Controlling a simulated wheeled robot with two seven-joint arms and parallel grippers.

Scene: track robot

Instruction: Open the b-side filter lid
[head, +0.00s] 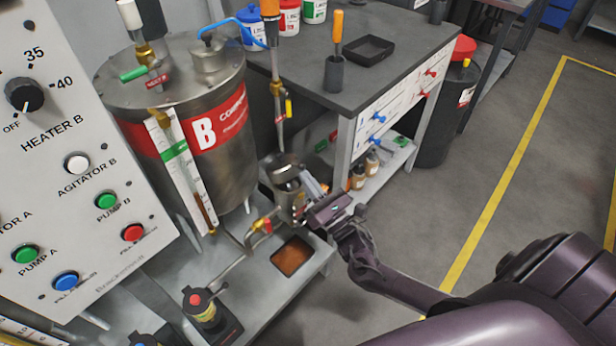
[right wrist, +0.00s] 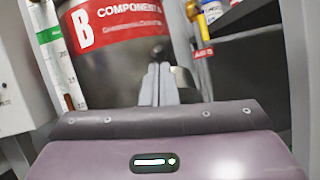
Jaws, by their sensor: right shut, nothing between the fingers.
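The b-side filter (head: 291,207) is a small metal canister below and right of the steel tank marked B. A round metal piece with a dark face, apparently its lid (head: 284,166), shows at the top; I cannot tell how far it is raised. My right gripper (head: 311,184) is at the filter's right side, its grey fingers close to the upper part. In the right wrist view the fingers (right wrist: 158,75) are together and empty, with a dark round knob (right wrist: 158,51) just beyond the tips. Contact is unclear. My left gripper is not in view.
The tank B (head: 213,150) stands left of the filter. A grey workbench (head: 335,85) stands behind. The control panel (head: 75,170) fills the left. Floor on the right is free.

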